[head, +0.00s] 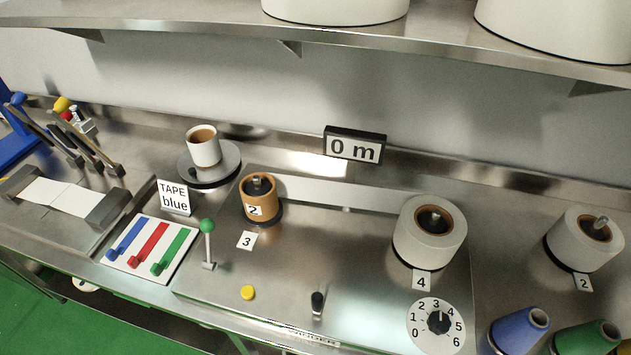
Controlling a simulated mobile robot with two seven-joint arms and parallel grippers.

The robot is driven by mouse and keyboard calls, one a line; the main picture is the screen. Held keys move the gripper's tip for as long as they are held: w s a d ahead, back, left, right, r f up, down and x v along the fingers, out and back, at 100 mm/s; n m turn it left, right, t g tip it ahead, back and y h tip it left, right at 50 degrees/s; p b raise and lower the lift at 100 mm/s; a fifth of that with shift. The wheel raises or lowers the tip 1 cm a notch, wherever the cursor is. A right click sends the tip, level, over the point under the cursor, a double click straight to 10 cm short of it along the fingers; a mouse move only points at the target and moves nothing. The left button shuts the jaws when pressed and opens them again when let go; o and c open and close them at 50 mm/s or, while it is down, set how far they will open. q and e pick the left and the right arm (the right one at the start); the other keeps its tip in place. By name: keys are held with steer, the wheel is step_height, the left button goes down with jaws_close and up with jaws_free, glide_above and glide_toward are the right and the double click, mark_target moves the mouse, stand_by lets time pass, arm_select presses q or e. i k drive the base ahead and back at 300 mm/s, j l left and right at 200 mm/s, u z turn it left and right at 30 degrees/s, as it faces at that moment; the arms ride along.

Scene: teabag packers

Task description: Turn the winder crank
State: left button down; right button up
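The winder is a steel plate (370,285) on the bench, with partly readable lettering on its front edge. A small upright handle with a dark knob (317,299) stands near its front edge; it may be the crank, but I cannot tell for sure. A lever with a green knob (208,226) stands at the plate's left. A brown core (260,203) sits at the left and a white roll (429,236) at the right. A display (354,147) behind reads "0 m". Neither of my grippers is in view.
A numbered dial (436,324) and a yellow button (248,293) are on the plate. A cup (204,146) on a saucer (226,168) stands behind. Another white roll (578,245) and thread cones (519,329) are at the right. A shelf (230,31) overhangs the back.

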mark_target(325, 276)
steer(key=i+l+u, duration=0.1)
steer(key=u, duration=0.3)
steer(key=l+u, duration=0.4)
steer(key=i+l+u, duration=0.1)
steer(key=l+u, duration=0.15)
steer(key=u, duration=0.2)
